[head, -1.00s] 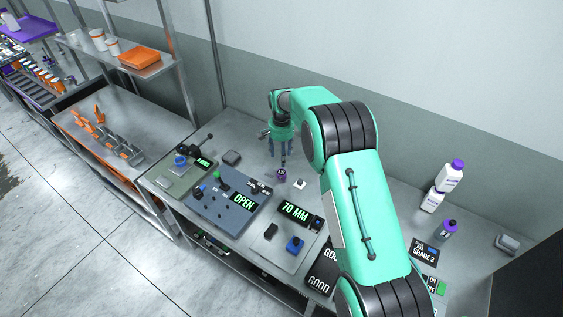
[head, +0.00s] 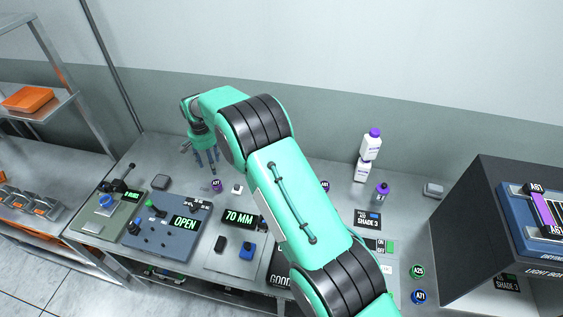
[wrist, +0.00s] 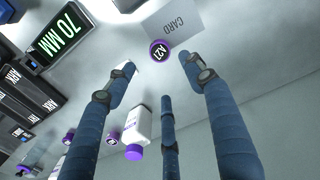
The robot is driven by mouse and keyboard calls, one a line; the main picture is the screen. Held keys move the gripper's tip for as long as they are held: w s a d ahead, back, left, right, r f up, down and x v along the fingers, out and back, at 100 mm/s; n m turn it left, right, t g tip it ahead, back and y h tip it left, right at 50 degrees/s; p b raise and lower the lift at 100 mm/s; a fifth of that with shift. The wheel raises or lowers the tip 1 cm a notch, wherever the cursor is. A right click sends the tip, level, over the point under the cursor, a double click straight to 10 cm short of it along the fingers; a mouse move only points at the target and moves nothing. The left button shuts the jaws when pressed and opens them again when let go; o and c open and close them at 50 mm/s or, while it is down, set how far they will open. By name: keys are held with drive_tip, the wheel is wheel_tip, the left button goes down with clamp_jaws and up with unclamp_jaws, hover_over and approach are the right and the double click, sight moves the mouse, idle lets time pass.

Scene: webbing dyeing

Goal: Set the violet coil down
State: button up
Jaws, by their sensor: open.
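A violet coil (head: 217,186) with a dark label face lies flat on the grey bench; its label looks like A21 in the wrist view (wrist: 160,53). My gripper (head: 208,165) is open and empty, fingers pointing down just behind and above the coil in the head view. In the wrist view, its fingertips (wrist: 158,72) are spread, with the coil lying past and between them, apart from the fingers. Another violet coil (head: 325,186) lies farther right, partly hidden by my arm.
The 70 MM panel (head: 240,217) and the OPEN panel (head: 186,222) stand in front of the coil. A dark light box (head: 478,240) fills the right end. Bench behind the coil is clear.

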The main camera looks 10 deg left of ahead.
drive_tip(key=w+d+r, duration=0.3)
drive_tip(key=d+r, duration=0.6)
drive_tip(key=r, duration=0.3)
drive_tip(key=s+d+r+m+t+y, duration=0.1)
drive_tip(key=s+d+r, duration=0.1)
drive_tip(key=d+r, duration=1.1)
drive_tip(key=s+d+r+t, duration=0.1)
drive_tip(key=s+d+r, duration=0.1)
drive_tip(key=d+r, duration=1.1)
drive_tip(key=s+d+r+t, duration=0.1)
drive_tip(key=s+d+r, duration=0.2)
drive_tip(key=s+d, duration=0.65)
drive_tip(key=s+d+r+t, duration=0.1)
drive_tip(key=s+d+r, duration=0.2)
drive_tip(key=s+d, duration=0.65)
drive_tip(key=s+d+f, duration=0.2)
drive_tip(key=s+d, duration=0.5)
drive_tip(key=s, duration=0.1)
drive_tip(key=s+d+f+m+t+h, duration=0.1)
drive_tip(key=s+d+f, duration=0.1)
drive_tip(key=s+d, duration=0.5)
drive_tip(key=shift+s+t, duration=0.3)
drive_tip(key=shift+s, duration=0.8)
